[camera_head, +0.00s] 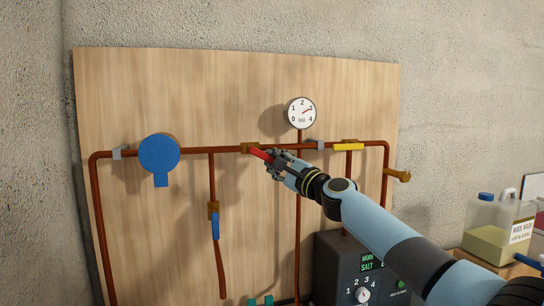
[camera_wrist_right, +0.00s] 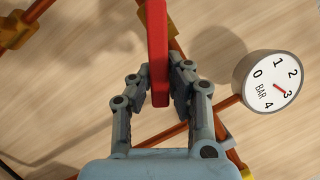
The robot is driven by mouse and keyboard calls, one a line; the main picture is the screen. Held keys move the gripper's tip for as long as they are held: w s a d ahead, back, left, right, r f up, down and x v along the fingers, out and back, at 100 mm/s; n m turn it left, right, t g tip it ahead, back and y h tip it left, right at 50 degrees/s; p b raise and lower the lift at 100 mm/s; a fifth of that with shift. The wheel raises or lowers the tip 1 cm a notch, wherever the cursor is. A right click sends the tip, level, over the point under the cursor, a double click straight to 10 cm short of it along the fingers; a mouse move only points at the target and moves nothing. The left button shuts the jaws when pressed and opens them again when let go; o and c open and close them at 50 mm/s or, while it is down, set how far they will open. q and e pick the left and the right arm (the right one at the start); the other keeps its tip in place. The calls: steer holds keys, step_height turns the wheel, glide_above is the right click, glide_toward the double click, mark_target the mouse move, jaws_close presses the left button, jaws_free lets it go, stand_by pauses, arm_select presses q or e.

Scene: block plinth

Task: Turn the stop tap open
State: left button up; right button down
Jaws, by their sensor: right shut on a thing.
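A red lever (camera_head: 260,154) sits on a brass valve body (camera_head: 247,148) on the horizontal copper pipe, in the middle of the wooden board. It slants down to the right, at a shallow angle to the pipe. My right gripper (camera_head: 271,162) is shut on the free end of this lever. In the right wrist view the red lever (camera_wrist_right: 158,40) runs down between the two fingers of my right gripper (camera_wrist_right: 161,76). Its angle to the pipe behind shows there too. My left gripper is in neither view.
A blue lever (camera_head: 215,226) hangs on a branch pipe, and a yellow lever (camera_head: 348,147) lies along the pipe at right. A blue round fitting (camera_head: 159,154) is at left. A pressure gauge (camera_head: 302,113) stands above the pipe. A dark control box (camera_head: 335,262) is below my right arm.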

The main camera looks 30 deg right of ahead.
steer(key=shift+s+d+r+n+g+y+p, duration=0.15)
steer(key=shift+r+n+g+p, duration=0.1)
steer(key=shift+n+p, duration=0.25)
steer(key=shift+w+r+n+g+y+p, duration=0.15)
steer(key=shift+n+g+p, duration=0.15)
steer(key=shift+n, duration=0.3)
steer(key=shift+s+r+n, duration=0.1)
steer(key=shift+s+n, duration=0.05)
steer(key=shift+n, duration=0.35)
steer(key=shift+d+r+n+g, duration=0.15)
steer(key=shift+r+n+g, duration=0.25)
steer(key=shift+n, duration=0.5)
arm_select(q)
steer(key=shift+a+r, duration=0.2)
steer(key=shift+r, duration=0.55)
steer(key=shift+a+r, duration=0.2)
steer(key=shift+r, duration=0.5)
arm_select(e)
steer(key=shift+r+n+g, duration=0.2)
steer(key=shift+n+g, duration=0.15)
steer(key=shift+n, duration=0.25)
steer(key=c, duration=1.6)
jaws_free()
steer(key=o, duration=0.4)
steer(key=shift+r, duration=0.3)
steer(key=shift+c, duration=0.2)
